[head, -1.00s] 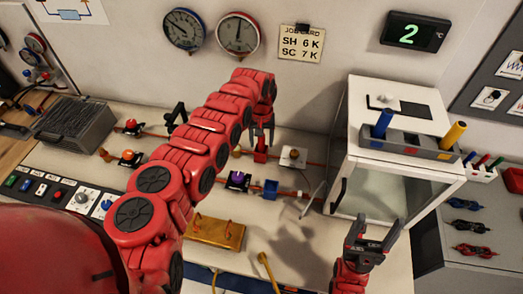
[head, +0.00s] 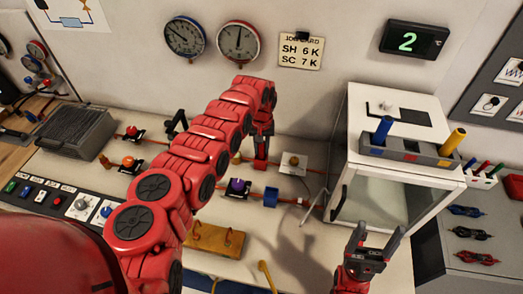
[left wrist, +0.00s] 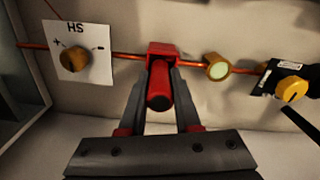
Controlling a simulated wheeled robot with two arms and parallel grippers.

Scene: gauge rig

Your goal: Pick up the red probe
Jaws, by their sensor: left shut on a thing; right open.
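The red probe (left wrist: 158,88) shows in the left wrist view as a red cylinder standing in a red block (left wrist: 163,49) on the copper pipe. My left gripper (left wrist: 161,72) is shut on the probe, one dark finger on each side. The probe still appears seated in the block. In the head view my left gripper (head: 261,158) reaches down to the upper pipe and mostly hides the probe. My right gripper (head: 377,234) is open and empty in front of the white cabinet.
A rack (head: 410,153) on the white cabinet (head: 388,110) holds a blue probe (head: 382,130) and a yellow probe (head: 451,141). The SH plate with a knob (left wrist: 73,53) and a round gauge-like fitting (left wrist: 217,66) flank the red block. A blue block (head: 271,196) sits on the lower pipe.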

